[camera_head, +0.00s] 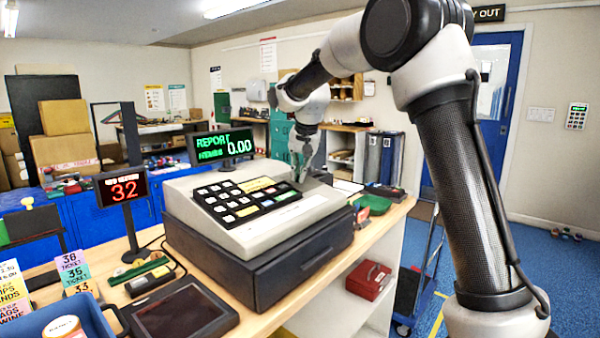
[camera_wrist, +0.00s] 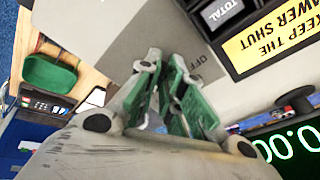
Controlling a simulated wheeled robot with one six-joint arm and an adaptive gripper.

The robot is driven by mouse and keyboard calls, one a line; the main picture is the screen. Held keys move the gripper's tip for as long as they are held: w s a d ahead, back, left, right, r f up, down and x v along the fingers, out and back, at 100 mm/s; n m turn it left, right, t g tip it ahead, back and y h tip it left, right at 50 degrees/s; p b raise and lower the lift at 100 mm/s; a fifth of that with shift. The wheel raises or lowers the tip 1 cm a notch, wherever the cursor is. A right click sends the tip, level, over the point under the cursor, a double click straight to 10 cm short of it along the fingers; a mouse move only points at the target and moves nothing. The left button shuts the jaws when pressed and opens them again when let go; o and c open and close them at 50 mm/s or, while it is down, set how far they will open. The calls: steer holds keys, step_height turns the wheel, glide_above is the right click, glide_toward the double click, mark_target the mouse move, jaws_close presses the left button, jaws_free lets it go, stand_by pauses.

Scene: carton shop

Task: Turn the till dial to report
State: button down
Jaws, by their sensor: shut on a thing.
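The grey till (camera_head: 325,206) stands on the wooden counter, with a black key block on its top. Its raised display (camera_head: 222,146) reads REPORT in green with 0.00 below. My gripper (camera_head: 303,172) reaches down to the till's top at the back right of the keys. In the wrist view, my gripper's green-padded fingers (camera_wrist: 172,80) are close together against the till top, beside a printed OFF mark (camera_wrist: 194,79). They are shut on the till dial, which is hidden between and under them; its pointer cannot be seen.
A red 32 sign (camera_head: 123,188) stands left of the till. A dark tablet (camera_head: 180,314) lies in front on the counter. A green tray (camera_head: 373,204) sits right of the till; a red box (camera_head: 369,279) is on the shelf below. The blue floor beyond is partly open.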

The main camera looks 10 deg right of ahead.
stand_by(0.3)
steer(key=c, duration=1.6)
jaws_free()
steer(key=shift+o, duration=0.2)
steer(key=v, duration=1.2)
